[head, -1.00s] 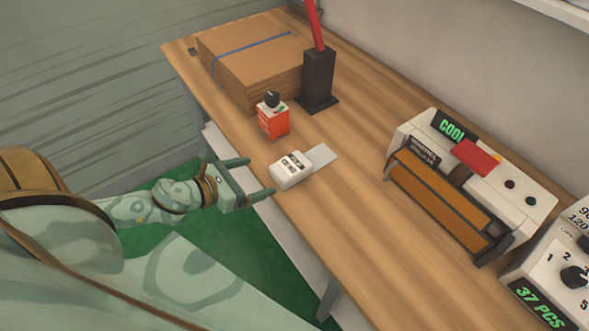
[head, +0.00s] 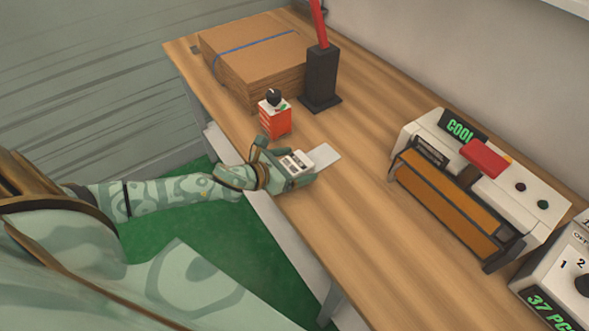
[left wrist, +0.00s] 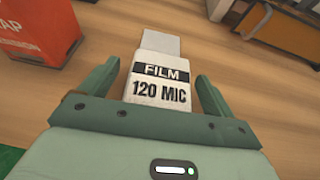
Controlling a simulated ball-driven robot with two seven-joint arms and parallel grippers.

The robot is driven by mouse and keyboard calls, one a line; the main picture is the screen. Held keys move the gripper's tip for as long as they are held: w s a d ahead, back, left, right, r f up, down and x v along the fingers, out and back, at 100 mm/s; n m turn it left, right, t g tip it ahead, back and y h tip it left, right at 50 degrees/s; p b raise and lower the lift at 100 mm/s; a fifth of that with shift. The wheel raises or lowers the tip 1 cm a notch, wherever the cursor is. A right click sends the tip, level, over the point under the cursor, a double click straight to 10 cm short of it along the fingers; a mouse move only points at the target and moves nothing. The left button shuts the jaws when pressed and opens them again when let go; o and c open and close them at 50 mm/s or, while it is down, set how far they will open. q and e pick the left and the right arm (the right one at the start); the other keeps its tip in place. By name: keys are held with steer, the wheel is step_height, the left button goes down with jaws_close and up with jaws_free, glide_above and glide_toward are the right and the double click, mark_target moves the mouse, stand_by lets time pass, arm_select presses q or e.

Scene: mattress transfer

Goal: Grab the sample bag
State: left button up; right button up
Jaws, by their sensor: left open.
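The sample bag is a small white packet (head: 296,161) labelled "FILM 120 MIC", lying on the wooden table near its front edge. A pale grey flat strip (head: 325,156) sticks out from its far end. My left gripper (head: 289,165) is at the packet, with one finger on each side of it. In the left wrist view the packet (left wrist: 162,88) lies between the two open fingers, and small gaps show beside it. The packet's near end is hidden by the gripper body. My right gripper is not in view.
An orange box with a black knob (head: 274,116) stands just left of the packet. Behind are a cardboard stack (head: 255,55) and a black holder (head: 320,80). A sealing machine (head: 470,190) and a counter (head: 555,275) stand at right. Table between is clear.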

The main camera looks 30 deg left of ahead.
arm_select(q)
steer(key=c, duration=1.1)
steer(key=shift+r, duration=0.1)
